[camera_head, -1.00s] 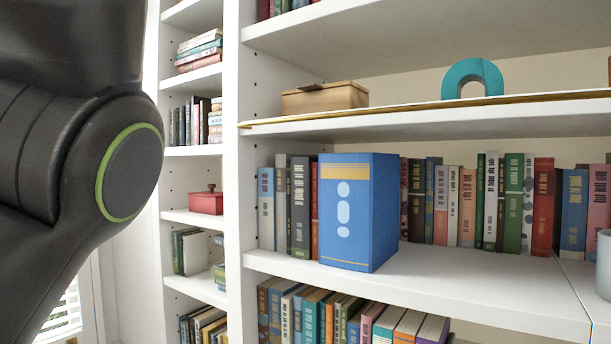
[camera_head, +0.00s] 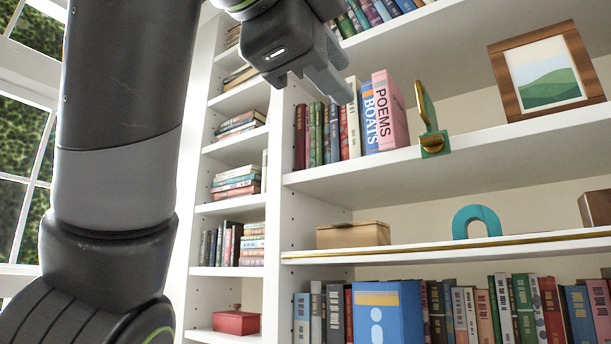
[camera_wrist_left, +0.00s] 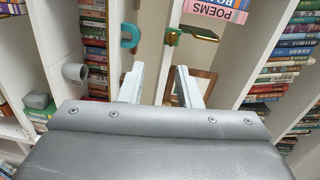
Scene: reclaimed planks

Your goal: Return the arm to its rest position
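My left arm comes in from the left, and my left gripper (camera_head: 336,84) hangs near the top of the head view, in front of the upper shelves. In the left wrist view its two pale fingers (camera_wrist_left: 160,86) stand apart with nothing held between them. The bookcase behind it appears upside down in that view. My right gripper is in neither view.
White shelves hold the pink POEMS book (camera_head: 390,110), a green-and-gold bookend (camera_head: 433,143), a framed picture (camera_head: 545,72), a wooden box (camera_head: 353,235), a teal arch (camera_head: 476,222) and a blue book (camera_head: 388,312). A red box (camera_head: 236,322) sits lower left.

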